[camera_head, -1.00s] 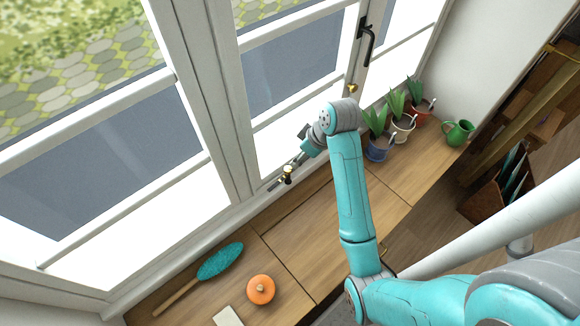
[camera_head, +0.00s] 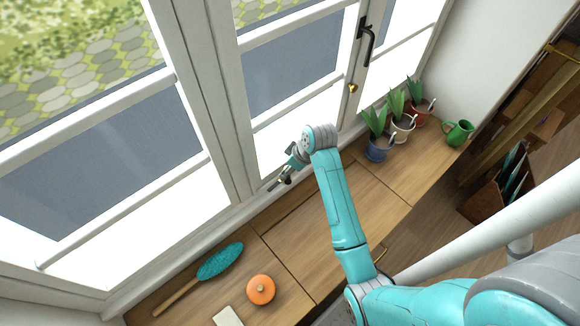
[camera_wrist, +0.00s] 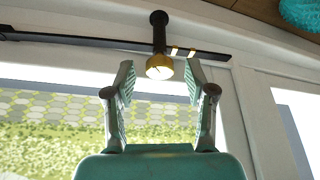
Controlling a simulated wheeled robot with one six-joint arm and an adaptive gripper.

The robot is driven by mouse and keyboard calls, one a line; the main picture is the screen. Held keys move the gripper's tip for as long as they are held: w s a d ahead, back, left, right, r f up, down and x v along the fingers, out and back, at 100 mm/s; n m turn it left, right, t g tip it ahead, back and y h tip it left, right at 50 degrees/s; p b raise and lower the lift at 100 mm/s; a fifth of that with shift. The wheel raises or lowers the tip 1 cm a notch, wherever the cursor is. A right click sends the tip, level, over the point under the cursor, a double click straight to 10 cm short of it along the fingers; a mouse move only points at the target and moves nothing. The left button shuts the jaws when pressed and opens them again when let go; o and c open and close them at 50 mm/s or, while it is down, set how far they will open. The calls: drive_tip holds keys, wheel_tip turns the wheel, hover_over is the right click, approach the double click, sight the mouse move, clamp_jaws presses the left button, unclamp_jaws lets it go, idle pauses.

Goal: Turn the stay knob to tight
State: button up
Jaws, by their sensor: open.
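The stay knob (camera_wrist: 159,68) shows in the wrist view as a brass end on a dark post. The post joins the dark stay bar (camera_wrist: 95,40) along the window frame. My gripper (camera_wrist: 160,75) is open, with one finger on each side of the knob's brass end. I cannot tell whether either finger touches it. In the head view my gripper (camera_head: 290,172) is at the stay by the window's lower edge, and it mostly hides the knob.
A teal brush (camera_head: 221,261) and an orange round object (camera_head: 261,289) lie on the wooden sill. Several potted plants (camera_head: 376,148) and a green watering can (camera_head: 459,133) stand to the right. A black window handle (camera_head: 368,42) is higher up. The middle sill is clear.

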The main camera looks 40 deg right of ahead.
drive_tip(key=shift+c, duration=0.3)
clamp_jaws()
drive_tip(key=m, duration=0.2)
drive_tip(key=m+h, duration=0.1)
drive_tip(key=shift+a+m+h, duration=0.2)
drive_tip(key=shift+m+h, duration=0.1)
drive_tip(key=shift+m, duration=0.1)
drive_tip(key=shift+m+h, duration=0.8)
drive_tip(key=shift+m, duration=1.4)
drive_tip(key=shift+o, duration=0.3)
unclamp_jaws()
